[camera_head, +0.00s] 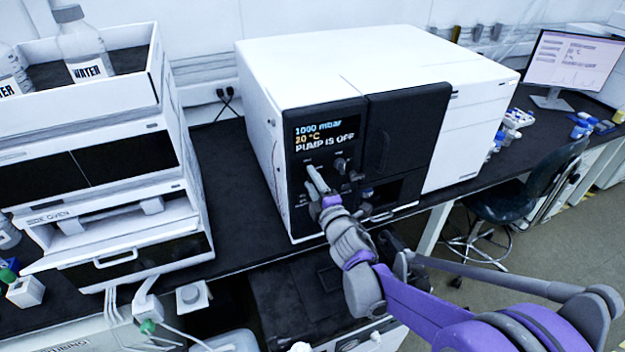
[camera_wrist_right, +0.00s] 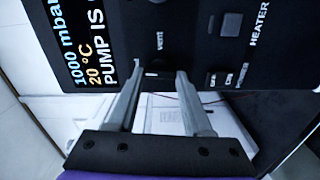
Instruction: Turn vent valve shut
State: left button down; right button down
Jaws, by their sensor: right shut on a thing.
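The vent valve (camera_wrist_right: 158,64) is a small dark knob beneath the "vent" label on the black control panel (camera_wrist_right: 205,45) in the right wrist view. My right gripper (camera_wrist_right: 160,76) has its two grey fingers on either side of the knob, shut on it. In the head view the right gripper (camera_head: 315,180) reaches the panel just below the display (camera_head: 325,134), and its fingers hide the valve. The display reads 1000 mbar, 20 °C and PUMP IS OFF. The valve's turned position is too small to tell. My left gripper is out of view.
The panel belongs to a large white unit (camera_head: 350,65) on a black bench. More knobs (camera_head: 341,164) sit right of the gripper. A HEATER switch (camera_wrist_right: 231,25) is nearby. A white stack with water bottles (camera_head: 82,45) stands left, and a chair (camera_head: 510,203) right.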

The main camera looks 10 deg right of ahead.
jog(key=shift+n, duration=0.5)
dwell(0.3)
jog(key=shift+c, duration=1.6)
grip_release()
jog(key=shift+s, duration=0.1)
jog(key=s+d+b, duration=0.1)
jog(key=s+d, duration=0.1)
jog(key=s, duration=0.8)
jog(key=shift+s, duration=0.2)
